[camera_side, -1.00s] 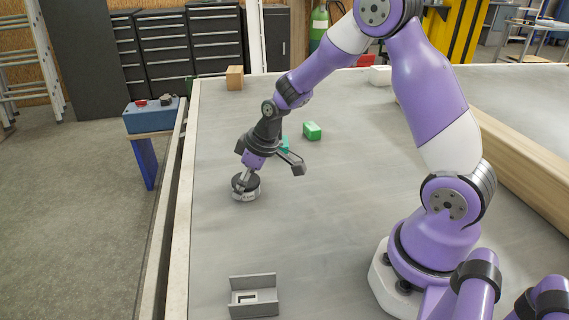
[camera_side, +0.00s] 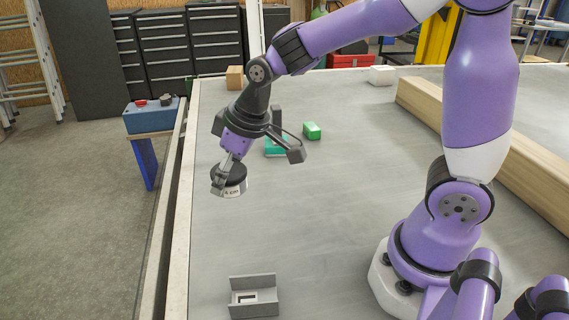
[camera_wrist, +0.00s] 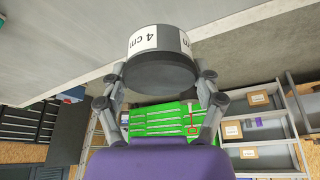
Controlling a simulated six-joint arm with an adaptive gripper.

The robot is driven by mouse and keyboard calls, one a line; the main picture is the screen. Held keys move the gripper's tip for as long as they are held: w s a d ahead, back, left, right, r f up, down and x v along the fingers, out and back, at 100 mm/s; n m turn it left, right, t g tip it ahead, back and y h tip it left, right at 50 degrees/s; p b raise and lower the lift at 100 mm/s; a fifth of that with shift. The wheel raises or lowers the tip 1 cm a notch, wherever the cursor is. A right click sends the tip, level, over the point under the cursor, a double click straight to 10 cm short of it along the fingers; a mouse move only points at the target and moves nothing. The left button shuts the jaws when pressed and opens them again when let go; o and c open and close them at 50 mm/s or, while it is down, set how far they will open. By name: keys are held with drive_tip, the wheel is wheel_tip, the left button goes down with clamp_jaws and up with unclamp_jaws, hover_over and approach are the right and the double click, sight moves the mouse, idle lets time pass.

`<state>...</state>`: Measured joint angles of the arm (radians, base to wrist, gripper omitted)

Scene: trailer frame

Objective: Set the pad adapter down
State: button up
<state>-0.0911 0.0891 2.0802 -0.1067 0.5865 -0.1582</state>
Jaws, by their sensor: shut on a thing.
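The pad adapter (camera_side: 232,190) is a short dark round piece with a white band. In the wrist view the pad adapter (camera_wrist: 162,70) shows its dark flat face and a label reading "4 cm". My gripper (camera_side: 229,171) is shut on it, with one finger at each side of its rim in the wrist view (camera_wrist: 161,78). The adapter is held tilted, above the grey table near its left edge. How high it is above the table is hard to tell.
A grey bracket (camera_side: 253,309) with upright walls stands at the table's front. A teal block (camera_side: 276,151) and a green block (camera_side: 312,131) lie behind my gripper. A wooden block (camera_side: 235,77) is at the back left, a timber beam (camera_side: 520,160) at the right. The middle is clear.

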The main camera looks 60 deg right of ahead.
drive_tip(key=shift+s+a+r, duration=0.25)
drive_tip(key=shift+a+r, duration=0.1)
drive_tip(key=shift+a, duration=0.15)
drive_tip(key=shift+s+d+r+m, duration=0.1)
drive_tip(key=shift+s+m, duration=0.1)
drive_tip(key=shift+m, duration=0.3)
drive_tip(key=s+d+m+g+h, duration=0.3)
drive_tip(key=s+d+m+h, duration=0.35)
drive_tip(key=d+m, duration=0.75)
drive_tip(key=d+f+m, duration=0.1)
drive_tip(key=d+f, duration=0.1)
drive_tip(key=s+d+f+m, duration=0.1)
drive_tip(key=d+f, duration=0.1)
drive_tip(key=d, duration=0.1)
drive_tip(key=d+f+m, duration=0.1)
drive_tip(key=d+f, duration=0.1)
drive_tip(key=d, duration=0.1)
drive_tip(key=shift+s+y, duration=0.15)
drive_tip(key=shift+y, duration=0.2)
drive_tip(key=shift+d+f, duration=0.2)
drive_tip(key=shift+d, duration=0.05)
drive_tip(key=shift+f, duration=2.05)
drive_tip(key=shift+f, duration=0.1)
